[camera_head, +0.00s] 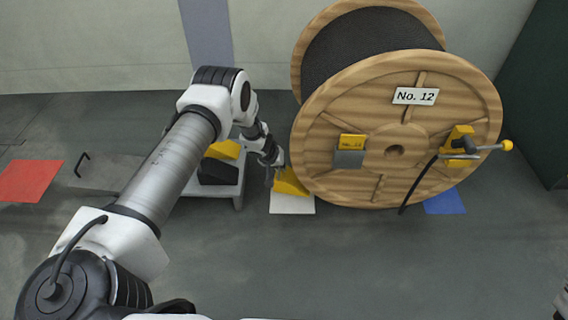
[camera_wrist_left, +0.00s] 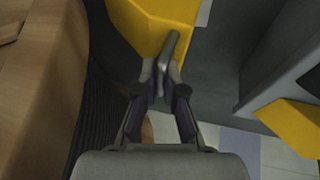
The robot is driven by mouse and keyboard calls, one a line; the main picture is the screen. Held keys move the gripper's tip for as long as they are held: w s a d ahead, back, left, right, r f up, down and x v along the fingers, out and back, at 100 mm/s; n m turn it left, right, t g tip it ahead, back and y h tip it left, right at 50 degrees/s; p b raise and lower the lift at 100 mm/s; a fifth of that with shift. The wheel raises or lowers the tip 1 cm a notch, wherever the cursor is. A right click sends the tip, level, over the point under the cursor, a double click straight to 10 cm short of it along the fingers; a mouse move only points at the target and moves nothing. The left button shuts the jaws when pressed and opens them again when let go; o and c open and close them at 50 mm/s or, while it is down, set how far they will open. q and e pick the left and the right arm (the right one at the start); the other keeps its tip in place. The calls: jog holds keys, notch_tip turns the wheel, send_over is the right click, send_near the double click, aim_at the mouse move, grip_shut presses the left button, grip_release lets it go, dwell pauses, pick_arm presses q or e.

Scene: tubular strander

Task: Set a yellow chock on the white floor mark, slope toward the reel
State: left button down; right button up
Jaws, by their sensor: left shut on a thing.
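A yellow chock (camera_head: 290,184) is at the far part of the white floor mark (camera_head: 292,205), close by the rim of the wooden reel (camera_head: 340,165). My left gripper (camera_head: 276,168) is shut on this chock from above and behind its left side. In the left wrist view the gripper (camera_wrist_left: 162,80) is closed at the chock (camera_wrist_left: 155,22), with the reel (camera_wrist_left: 40,90) on the left. I cannot tell whether the chock fully rests on the mark or which way its slope faces. My right gripper is not in view.
A low grey stand (camera_head: 226,188) left of the mark carries another yellow chock (camera_head: 224,149) and a black block (camera_head: 217,172). Floor before the white mark is clear.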

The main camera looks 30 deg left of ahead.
aim_at(281, 177)
pick_arm(q)
jog(key=shift+f, duration=0.1)
jog(key=shift+f+h, duration=0.1)
jog(key=shift+h, duration=0.2)
notch_tip(281, 177, down, 6)
jog(key=b, duration=0.5)
jog(key=shift+f+b, duration=0.2)
jog(key=shift+b, duration=0.1)
jog(key=c, duration=1.2)
grip_release()
